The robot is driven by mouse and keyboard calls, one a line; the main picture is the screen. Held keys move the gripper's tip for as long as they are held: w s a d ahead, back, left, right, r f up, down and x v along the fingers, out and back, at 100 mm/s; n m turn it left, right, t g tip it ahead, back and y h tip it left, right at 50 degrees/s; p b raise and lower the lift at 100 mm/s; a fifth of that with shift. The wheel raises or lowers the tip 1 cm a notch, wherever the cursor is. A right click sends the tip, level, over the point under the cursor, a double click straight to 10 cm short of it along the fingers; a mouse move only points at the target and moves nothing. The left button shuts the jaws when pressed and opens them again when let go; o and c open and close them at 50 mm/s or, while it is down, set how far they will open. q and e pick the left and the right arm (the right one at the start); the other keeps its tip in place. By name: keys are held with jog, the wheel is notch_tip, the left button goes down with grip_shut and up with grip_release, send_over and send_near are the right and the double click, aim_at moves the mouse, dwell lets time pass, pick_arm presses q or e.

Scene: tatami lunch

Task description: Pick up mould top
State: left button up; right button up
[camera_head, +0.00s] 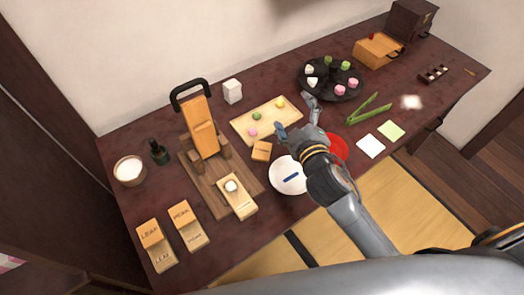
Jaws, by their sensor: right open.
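The mould top appears to be the small wooden block (261,151) lying on the dark table, right of the wooden press. A wooden mould base (243,208) with a white ball (231,186) on it sits on the press board in front. My right gripper (296,114) is open and empty. It reaches in from the lower right and shows just right of and behind the block, apart from it in the picture. Its height over the table is hard to tell. My left gripper is out of view.
The press (202,125) with a black handle stands left of the block. A white plate (285,178), partly behind my arm, and a red dish (337,146) are close by. A wooden board (245,128) with small sweets lies behind. Labelled moulds (181,214) stand front left. Green tongs (370,110) lie right.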

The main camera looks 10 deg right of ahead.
jog(key=w+a+r+n+t+y, duration=0.25)
jog(key=a+r+n+y, duration=0.35)
jog(key=r, duration=0.3)
jog(key=s+a+r+n+g+y, duration=0.1)
jog(key=a+r+n+g+y, duration=0.1)
jog(key=a+n+y, duration=0.45)
jog(key=s+a+r+n+g+y, duration=0.2)
jog(key=a+n+y, duration=0.1)
jog(key=n, duration=0.6)
jog(key=n+g+h, duration=1.2)
jog(key=n, duration=0.6)
send_near(262, 150)
jog(key=x, duration=0.3)
jog(key=shift+w+f, duration=0.1)
jog(key=shift+w, duration=0.3)
jog(key=x, duration=0.1)
jog(key=p+x, duration=0.1)
jog(key=x, duration=0.2)
jog(key=shift+s+a+f+p, duration=0.1)
jog(key=shift+s+f+p, duration=0.15)
jog(key=shift+s+p, duration=0.1)
jog(key=shift+w+a+f, duration=0.1)
jog(key=shift+w+f, duration=0.05)
jog(key=shift+f, duration=0.3)
jog(key=c, duration=1.1)
